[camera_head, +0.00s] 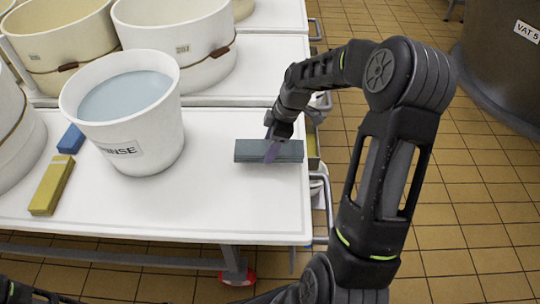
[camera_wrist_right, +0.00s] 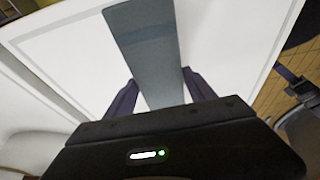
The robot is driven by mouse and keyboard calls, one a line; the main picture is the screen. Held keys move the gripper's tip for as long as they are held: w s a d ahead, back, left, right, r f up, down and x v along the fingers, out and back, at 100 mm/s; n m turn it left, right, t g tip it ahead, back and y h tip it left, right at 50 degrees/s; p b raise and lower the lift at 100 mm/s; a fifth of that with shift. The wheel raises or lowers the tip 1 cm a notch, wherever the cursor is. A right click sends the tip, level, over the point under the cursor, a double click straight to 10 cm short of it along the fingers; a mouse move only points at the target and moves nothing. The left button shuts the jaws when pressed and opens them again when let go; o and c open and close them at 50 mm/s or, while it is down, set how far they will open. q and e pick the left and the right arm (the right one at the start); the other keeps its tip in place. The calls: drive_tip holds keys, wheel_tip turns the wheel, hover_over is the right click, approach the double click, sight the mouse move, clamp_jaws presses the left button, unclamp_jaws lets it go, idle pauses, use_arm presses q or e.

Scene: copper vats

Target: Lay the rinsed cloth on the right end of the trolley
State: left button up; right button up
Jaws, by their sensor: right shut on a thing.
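The cloth (camera_head: 290,151) is a folded grey-blue strip at the right end of the white trolley top (camera_head: 235,205). My right gripper (camera_head: 271,150) is over the middle of the cloth, its purple fingers shut on it. In the right wrist view the cloth (camera_wrist_right: 148,45) runs between the two fingers (camera_wrist_right: 160,92), with the white trolley top behind it. The cloth looks on or just above the surface; I cannot tell which. My left gripper is not in view.
A white rinse bucket (camera_head: 160,140) of bluish water stands left of the cloth. A yellow block (camera_head: 50,186) and a blue block (camera_head: 71,138) lie further left. Large cream tubs (camera_head: 185,30) stand behind. A dark vat (camera_head: 505,60) is at the far right, across tiled floor.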

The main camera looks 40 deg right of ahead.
drive_tip(key=shift+f, duration=1.95)
drive_tip(key=shift+b, duration=0.3)
drive_tip(key=shift+f, duration=0.15)
drive_tip(key=o, duration=1.6)
drive_tip(key=shift+r, duration=0.3)
drive_tip(key=p+v, duration=0.2)
drive_tip(key=v, duration=0.9)
drive_tip(key=shift+s+d+r, duration=0.1)
drive_tip(key=shift+s+r, duration=0.05)
drive_tip(key=shift+r, duration=0.2)
